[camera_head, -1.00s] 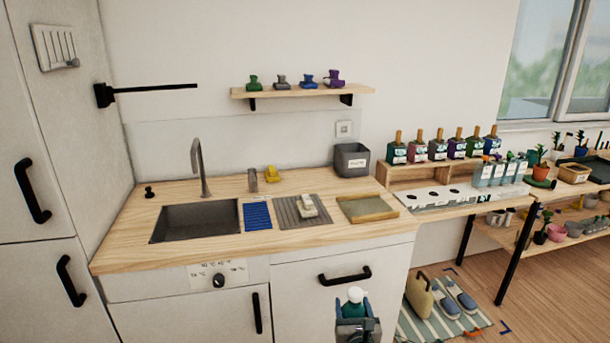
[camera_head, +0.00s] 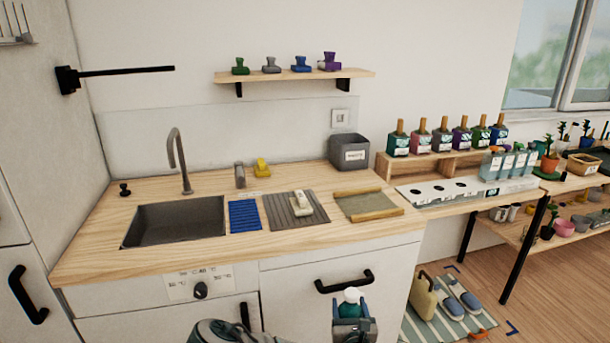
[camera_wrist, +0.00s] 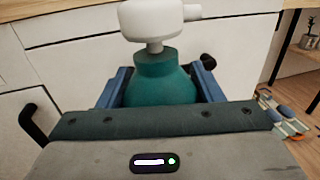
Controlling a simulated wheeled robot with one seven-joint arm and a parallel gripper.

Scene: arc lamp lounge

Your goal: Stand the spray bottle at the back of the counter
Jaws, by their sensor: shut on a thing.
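The spray bottle, teal with a white spray head, shows at the bottom of the head view (camera_head: 352,297) and large in the wrist view (camera_wrist: 160,80). My gripper (camera_head: 352,328) is shut on its teal body, with a blue finger on each side. The bottle is upright, in front of the drawer fronts and below the counter top. Its lower part is hidden by my gripper. The wooden counter (camera_head: 95,245) holds a sink on its left, and its back edge runs along the wall.
A grey bin (camera_head: 349,152), a yellow object (camera_head: 262,167) and a grey cylinder (camera_head: 240,175) stand near the back. A tap (camera_head: 181,160) rises behind the sink (camera_head: 175,222). A tray (camera_head: 367,205) and ribbed mat (camera_head: 290,212) lie farther forward. A shelf (camera_head: 300,78) hangs above.

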